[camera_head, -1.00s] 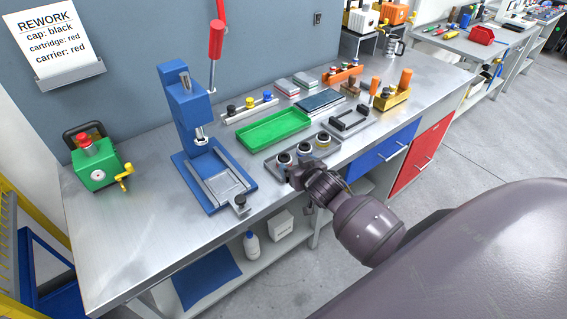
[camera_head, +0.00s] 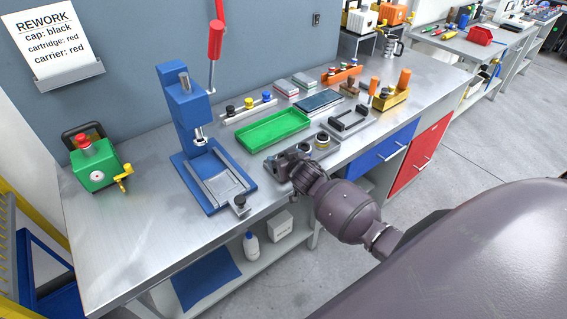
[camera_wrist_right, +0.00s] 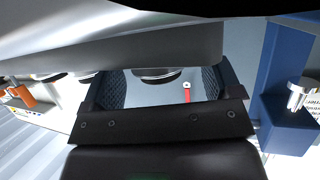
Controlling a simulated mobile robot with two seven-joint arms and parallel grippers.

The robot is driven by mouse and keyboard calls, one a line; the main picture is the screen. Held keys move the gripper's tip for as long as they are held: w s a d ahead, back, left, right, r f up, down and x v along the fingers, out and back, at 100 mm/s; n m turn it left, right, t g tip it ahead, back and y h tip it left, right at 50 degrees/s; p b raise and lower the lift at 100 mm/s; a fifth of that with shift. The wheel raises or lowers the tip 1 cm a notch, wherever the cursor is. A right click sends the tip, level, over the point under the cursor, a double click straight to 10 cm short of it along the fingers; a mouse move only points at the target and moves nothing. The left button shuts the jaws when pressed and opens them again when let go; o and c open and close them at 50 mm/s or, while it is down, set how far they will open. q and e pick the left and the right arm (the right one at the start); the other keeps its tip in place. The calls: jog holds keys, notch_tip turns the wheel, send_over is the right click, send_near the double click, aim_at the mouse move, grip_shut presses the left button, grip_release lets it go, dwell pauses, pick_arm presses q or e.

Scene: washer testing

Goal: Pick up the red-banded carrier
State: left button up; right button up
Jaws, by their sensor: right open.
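Small round carriers stand in a row in a grey tray (camera_head: 336,145) at the bench's front edge. Two show in the head view, the middle one (camera_head: 305,148) and the right one (camera_head: 322,139); their band colours are too small to tell. My right gripper (camera_head: 284,162) is over the tray's left end and covers the left carrier's place. In the right wrist view its jaws (camera_wrist_right: 162,88) are open, with dark pads apart. A round metal-rimmed part (camera_wrist_right: 157,74) shows at the upper edge of the gap between them; I cannot tell its band. My left gripper is out of view.
A blue press (camera_head: 187,110) with a red-handled lever stands left of the tray. A green tray (camera_head: 272,130) lies behind it. A black-handled holder (camera_head: 350,121) is to the right. A green box (camera_head: 96,165) stands far left. The bench's front left is clear.

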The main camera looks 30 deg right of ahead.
jog(key=c, duration=1)
jog(key=shift+c, duration=0.5)
jog(key=shift+r, duration=0.15)
